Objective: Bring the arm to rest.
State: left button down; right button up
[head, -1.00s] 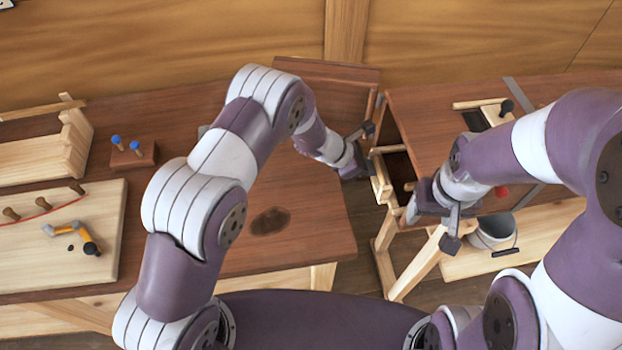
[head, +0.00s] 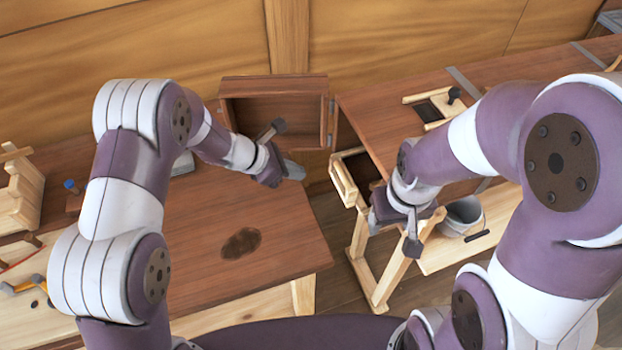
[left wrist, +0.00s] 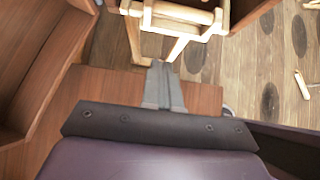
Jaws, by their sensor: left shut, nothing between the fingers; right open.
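My left arm comes in from the left, bent at the elbow. Its gripper (head: 293,171) is above the back right part of the left bench, in front of a small open cabinet. In the left wrist view its grey fingers (left wrist: 164,86) are together with nothing between them. My right gripper (head: 376,222) is low in front of the right bench, close to the drawer; it is open, and no held thing shows. Part of the right bench is hidden behind the right arm.
The open-fronted cabinet (head: 272,112) stands at the back of the left bench (head: 275,215). A drawer (head: 343,182) sticks out of the right bench (head: 385,115), across a gap. A bucket (head: 463,214) stands on the lower shelf. A wooden rack (head: 18,195) is at the far left.

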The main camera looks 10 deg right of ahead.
pick_arm(q)
jog(key=s+a+m+g+y, duration=0.3)
jog(key=s+a+m+y, duration=0.2)
jog(key=s+a+m, duration=0.6)
jog(key=s+a+r+m+t+y, duration=0.2)
jog(key=s+a+r+m+y, duration=0.1)
jog(key=s+a+r+m, duration=0.4)
jog(key=s+a+m, duration=0.1)
jog(key=m, duration=0.2)
jog(key=shift+a+r+y, duration=0.3)
jog(key=shift+a+r, duration=0.05)
jog(key=shift+r, duration=0.05)
jog(key=shift+s, duration=0.15)
